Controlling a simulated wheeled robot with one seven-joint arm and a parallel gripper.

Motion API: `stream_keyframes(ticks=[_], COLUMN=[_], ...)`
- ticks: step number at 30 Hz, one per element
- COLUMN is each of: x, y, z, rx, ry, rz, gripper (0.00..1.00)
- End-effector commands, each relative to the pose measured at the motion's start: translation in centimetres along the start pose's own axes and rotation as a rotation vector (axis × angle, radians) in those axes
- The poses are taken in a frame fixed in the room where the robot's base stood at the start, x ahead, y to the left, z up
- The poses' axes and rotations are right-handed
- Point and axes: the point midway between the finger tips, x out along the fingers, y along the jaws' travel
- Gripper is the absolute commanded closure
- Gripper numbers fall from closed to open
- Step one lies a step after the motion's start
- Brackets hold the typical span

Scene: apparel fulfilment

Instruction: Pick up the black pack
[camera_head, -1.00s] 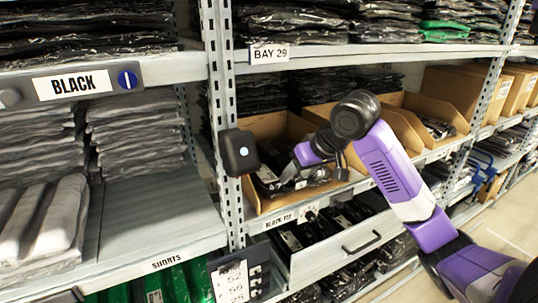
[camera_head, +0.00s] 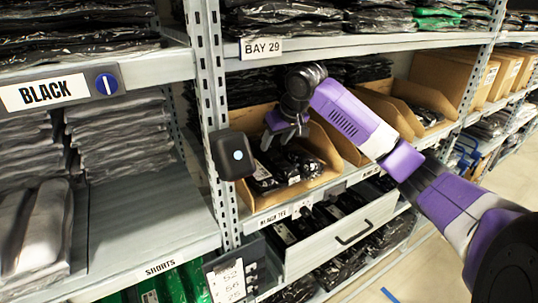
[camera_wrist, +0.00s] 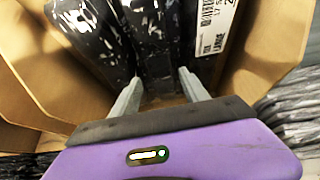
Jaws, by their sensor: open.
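Black packs in clear shiny wrap (camera_head: 287,163) lie in an open cardboard bin (camera_head: 322,150) on the middle shelf, above the "BLACK TEE" label. My gripper (camera_head: 284,140) is at the back part of this bin, pointing down over the packs. In the wrist view the fingers (camera_wrist: 160,86) are apart with nothing held between them. A black pack (camera_wrist: 153,40) stands just beyond them, between another dark pack (camera_wrist: 92,35) and one with a white label (camera_wrist: 215,25). I cannot tell whether the fingertips touch a pack.
Cardboard walls (camera_wrist: 270,45) rise close on both sides of my gripper. A steel upright (camera_head: 207,100) with a black box (camera_head: 232,154) stands left of the bin. The shelf above (camera_head: 350,52) holds more packs. A pulled-out drawer (camera_head: 340,240) of black packs is below.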

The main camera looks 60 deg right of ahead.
Motion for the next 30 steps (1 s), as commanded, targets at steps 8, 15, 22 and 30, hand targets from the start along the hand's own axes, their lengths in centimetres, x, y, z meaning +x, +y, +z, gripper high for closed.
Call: stream_keyframes(ticks=[8, 15, 22, 30], x=[2.0, 4.9, 5.3, 5.2], y=[0.0, 0.0, 0.0, 0.0], z=[-0.4, -0.4, -0.4, -0.4], rx=[0.001, 0.001, 0.000, 0.000], ry=[-0.002, -0.001, 0.000, 0.000], rz=[-0.001, 0.000, 0.000, 0.000], gripper=[0.47, 0.47, 0.47, 0.88])
